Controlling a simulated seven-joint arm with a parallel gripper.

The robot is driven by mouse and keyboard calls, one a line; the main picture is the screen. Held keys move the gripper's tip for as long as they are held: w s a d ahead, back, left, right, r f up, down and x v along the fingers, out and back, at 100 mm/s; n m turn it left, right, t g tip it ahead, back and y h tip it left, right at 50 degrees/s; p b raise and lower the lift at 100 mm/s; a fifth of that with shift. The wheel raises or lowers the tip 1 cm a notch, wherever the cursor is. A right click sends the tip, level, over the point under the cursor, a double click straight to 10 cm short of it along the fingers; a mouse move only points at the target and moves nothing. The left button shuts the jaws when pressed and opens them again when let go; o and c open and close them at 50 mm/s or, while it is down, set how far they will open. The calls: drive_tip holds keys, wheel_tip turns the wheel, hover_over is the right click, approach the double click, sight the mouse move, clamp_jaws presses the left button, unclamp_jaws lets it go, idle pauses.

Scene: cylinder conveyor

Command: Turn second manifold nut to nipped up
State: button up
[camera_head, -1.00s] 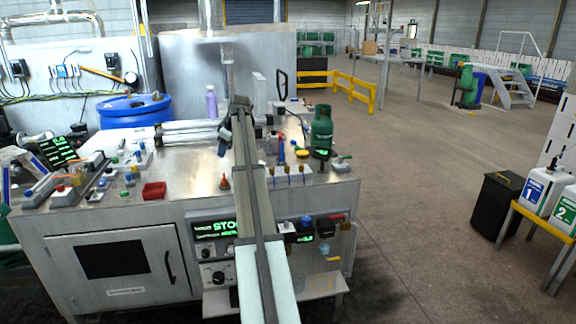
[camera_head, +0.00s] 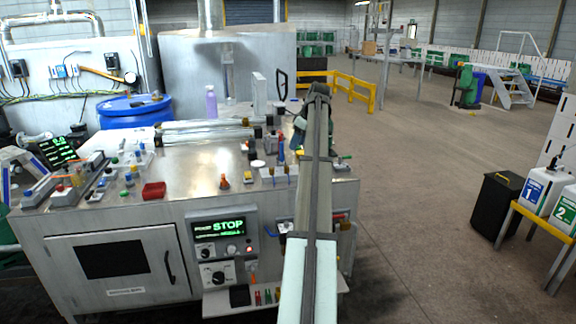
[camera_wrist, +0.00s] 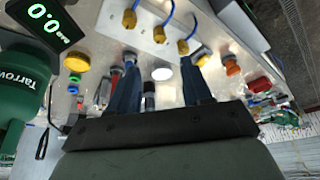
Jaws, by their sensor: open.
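The white manifold plate (camera_wrist: 165,15) is at the top of the wrist view. It carries brass nuts with blue tubes: a left one (camera_wrist: 129,18), a middle one (camera_wrist: 159,34) and a right one (camera_wrist: 183,46). The middle one is second from either end of these. My gripper (camera_wrist: 160,72) is open, its two dark fingers spread below the nuts in the picture, and nothing is held. In the head view the manifold (camera_head: 275,175) is partly behind my arm, and I cannot make out the fingers there.
A green gas cylinder (camera_wrist: 25,100) and a display reading 0.0 (camera_wrist: 45,22) are at the left of the wrist view. A yellow knob (camera_wrist: 76,62) and a white disc (camera_wrist: 162,73) are close to the fingers. A red tray (camera_head: 154,190) sits on the bench's left.

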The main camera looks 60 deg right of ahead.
sight(287, 167)
drive_tip(key=x, duration=1.1)
drive_tip(key=shift+w+f, duration=0.25)
drive_tip(key=shift+f, duration=0.05)
clamp_jaws()
